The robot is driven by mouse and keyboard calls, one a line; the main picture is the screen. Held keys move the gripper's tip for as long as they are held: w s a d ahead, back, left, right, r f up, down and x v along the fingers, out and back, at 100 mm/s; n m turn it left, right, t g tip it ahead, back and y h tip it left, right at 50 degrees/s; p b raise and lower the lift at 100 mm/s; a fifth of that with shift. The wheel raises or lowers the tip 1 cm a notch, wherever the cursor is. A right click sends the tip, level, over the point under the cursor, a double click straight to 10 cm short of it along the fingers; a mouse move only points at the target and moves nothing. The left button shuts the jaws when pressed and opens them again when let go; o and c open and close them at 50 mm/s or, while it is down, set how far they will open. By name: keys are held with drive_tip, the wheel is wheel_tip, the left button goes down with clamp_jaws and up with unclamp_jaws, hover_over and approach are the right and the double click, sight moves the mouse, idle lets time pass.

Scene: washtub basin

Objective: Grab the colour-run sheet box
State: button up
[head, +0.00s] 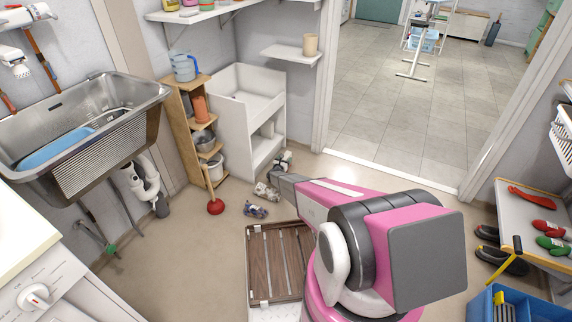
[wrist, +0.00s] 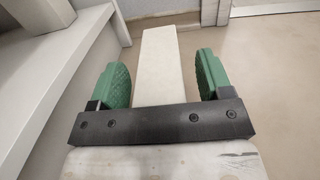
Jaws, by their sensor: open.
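My gripper (head: 284,160) is low in front of the white cabinet in the head view. In the wrist view its two green finger pads (wrist: 163,68) stand apart, open. A long plain cream block (wrist: 158,52) lies between the pads and reaches past their tips. It looks closer to the left pad, with a gap on the right. No print shows on it, so I cannot tell whether it is the colour-run sheet box. Its near end is hidden behind the black gripper bar. No clearly labelled sheet box shows in either view.
The white cabinet (head: 234,120) stands close on the left; its edge fills the wrist view's left side (wrist: 45,80).

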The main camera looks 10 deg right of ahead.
drive_tip(key=c, duration=1.3)
drive_tip(key=shift+r, duration=0.15)
